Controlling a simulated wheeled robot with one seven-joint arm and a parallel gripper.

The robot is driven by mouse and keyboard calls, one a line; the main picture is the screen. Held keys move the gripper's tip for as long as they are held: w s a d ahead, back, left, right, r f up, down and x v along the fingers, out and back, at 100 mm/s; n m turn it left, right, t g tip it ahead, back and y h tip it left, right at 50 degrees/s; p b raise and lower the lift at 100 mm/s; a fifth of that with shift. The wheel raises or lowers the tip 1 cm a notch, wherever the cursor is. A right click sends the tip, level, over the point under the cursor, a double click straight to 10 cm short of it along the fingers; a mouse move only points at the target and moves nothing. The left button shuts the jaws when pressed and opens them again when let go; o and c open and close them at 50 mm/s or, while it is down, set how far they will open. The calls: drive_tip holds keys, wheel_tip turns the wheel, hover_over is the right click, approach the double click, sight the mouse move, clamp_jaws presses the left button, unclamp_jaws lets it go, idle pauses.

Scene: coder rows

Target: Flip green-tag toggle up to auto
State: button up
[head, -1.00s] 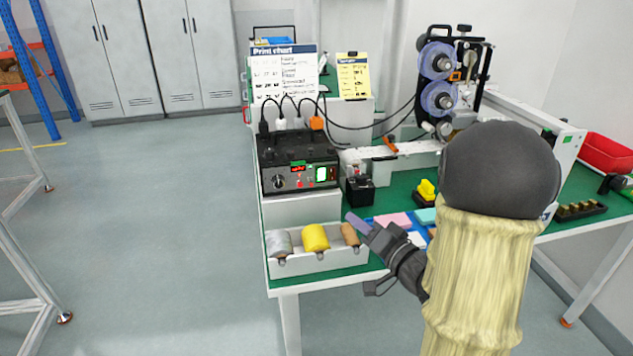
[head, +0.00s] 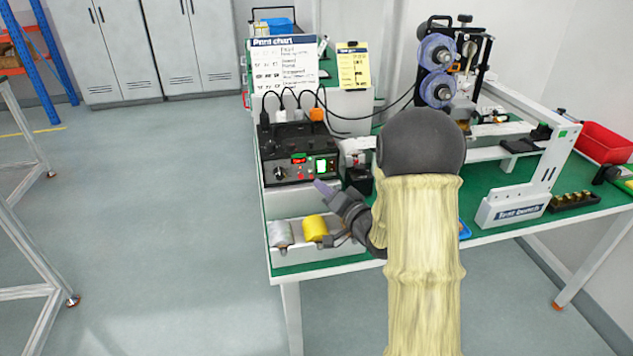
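The black control box (head: 299,160) stands at the back left of the green bench, with a lit green display (head: 322,166), a red readout (head: 298,160), a round knob (head: 280,173) and small controls on its front. The green-tag toggle is too small to make out for certain. My gripper (head: 322,188) points left, just in front of and below the box's right front, apart from the panel as far as I can see. Its purple-grey tips look close together, but I cannot tell whether they are open or shut.
A small black box (head: 358,180) stands right of the control box. Cables rise behind it. A reel machine (head: 440,75) and a red bin (head: 603,148) are farther right.

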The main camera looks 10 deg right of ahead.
sight(312, 178)
drive_tip(key=shift+x, duration=1.9)
clamp_jaws()
